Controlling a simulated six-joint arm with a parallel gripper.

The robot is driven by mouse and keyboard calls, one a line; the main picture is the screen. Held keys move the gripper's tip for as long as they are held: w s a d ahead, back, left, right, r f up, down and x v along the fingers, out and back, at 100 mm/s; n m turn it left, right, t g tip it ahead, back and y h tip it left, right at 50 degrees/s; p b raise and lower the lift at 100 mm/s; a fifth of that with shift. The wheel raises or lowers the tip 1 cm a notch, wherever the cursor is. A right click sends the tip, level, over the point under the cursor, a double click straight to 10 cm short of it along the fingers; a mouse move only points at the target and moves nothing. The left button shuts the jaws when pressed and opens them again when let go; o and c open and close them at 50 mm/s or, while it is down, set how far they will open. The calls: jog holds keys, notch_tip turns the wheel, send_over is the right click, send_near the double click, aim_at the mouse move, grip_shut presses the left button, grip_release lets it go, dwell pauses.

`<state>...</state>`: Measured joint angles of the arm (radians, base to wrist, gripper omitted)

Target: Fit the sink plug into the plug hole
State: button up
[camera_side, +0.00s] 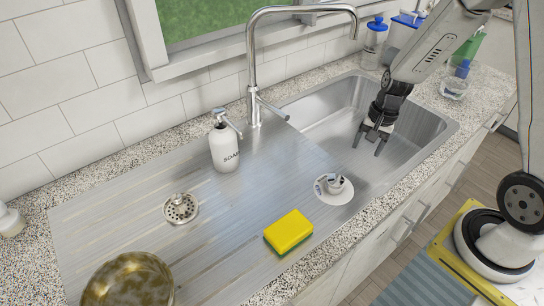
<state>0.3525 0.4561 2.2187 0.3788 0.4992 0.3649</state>
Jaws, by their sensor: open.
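The sink plug (181,208) looks like a round, metal strainer with holes and a small knob on top. It sits on the ribbed steel drainboard, left of the soap bottle. The sink basin (325,133) is at the right end of the steel unit. I cannot make out the plug hole; part of the basin floor is hidden by my gripper and the basin's edge. My gripper (369,140) is open and empty, pointing down over the basin, well to the right of the plug.
Blue-lidded containers (374,45) stand behind the basin.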

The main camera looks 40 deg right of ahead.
jog(key=s+a+r+n+t+h, duration=0.1)
jog(key=s+a+r+n, duration=0.4)
jog(key=n, duration=0.7)
jog(key=shift+s+a+r+t+h, duration=0.2)
jog(key=shift+a+r+t+h, duration=0.25)
jog(key=shift+a+r, duration=1.05)
jog(key=shift+a+f, duration=0.5)
jog(key=shift+f, duration=0.05)
